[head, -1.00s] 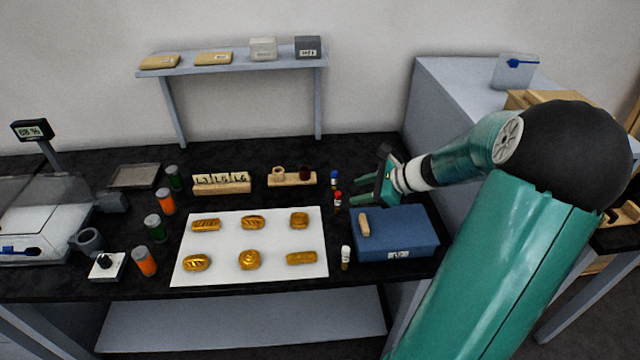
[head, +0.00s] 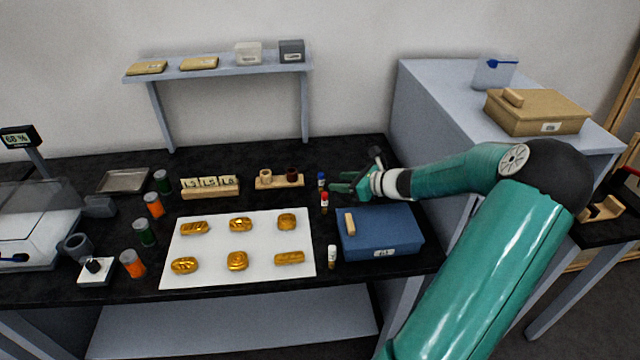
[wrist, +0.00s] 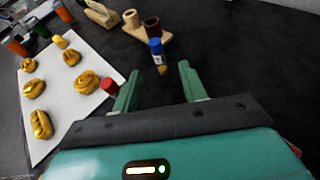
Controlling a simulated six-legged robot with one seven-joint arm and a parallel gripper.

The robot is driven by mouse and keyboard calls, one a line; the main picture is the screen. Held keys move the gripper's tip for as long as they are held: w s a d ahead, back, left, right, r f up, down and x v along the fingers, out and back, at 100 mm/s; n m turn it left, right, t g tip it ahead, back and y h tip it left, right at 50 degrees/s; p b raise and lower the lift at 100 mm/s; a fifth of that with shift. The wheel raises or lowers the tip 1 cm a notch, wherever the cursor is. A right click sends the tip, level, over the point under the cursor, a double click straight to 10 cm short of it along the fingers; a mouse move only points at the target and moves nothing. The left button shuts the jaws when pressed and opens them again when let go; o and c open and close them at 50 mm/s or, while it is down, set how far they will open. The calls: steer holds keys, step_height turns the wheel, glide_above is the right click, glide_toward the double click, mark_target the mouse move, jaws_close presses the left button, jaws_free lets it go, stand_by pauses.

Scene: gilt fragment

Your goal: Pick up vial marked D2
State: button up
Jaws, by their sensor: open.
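Three small capped vials stand at the right of the black bench: a blue-capped vial (head: 321,183), a red-capped vial (head: 324,201) in front of it, and a white-capped vial (head: 332,257) near the front. I cannot read D2 on any of them. My gripper (head: 341,182) is open and empty, just right of the blue-capped and red-capped vials. In the wrist view the blue-capped vial (wrist: 156,54) stands upright ahead of the gap between my fingers (wrist: 159,76). The red cap (wrist: 109,86) shows just outside the left finger, and its vial body is mostly hidden.
A blue lidded box (head: 382,238) stands below my wrist. A white mat (head: 210,255) with several gold pieces lies to the left. A tan box (head: 535,115) sits on the right-hand cabinet.

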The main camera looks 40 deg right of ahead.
mark_target(321, 183)
steer(key=x, duration=0.6)
steer(key=shift+w+a+f, duration=0.1)
steer(key=shift+w, duration=0.05)
jaws_close()
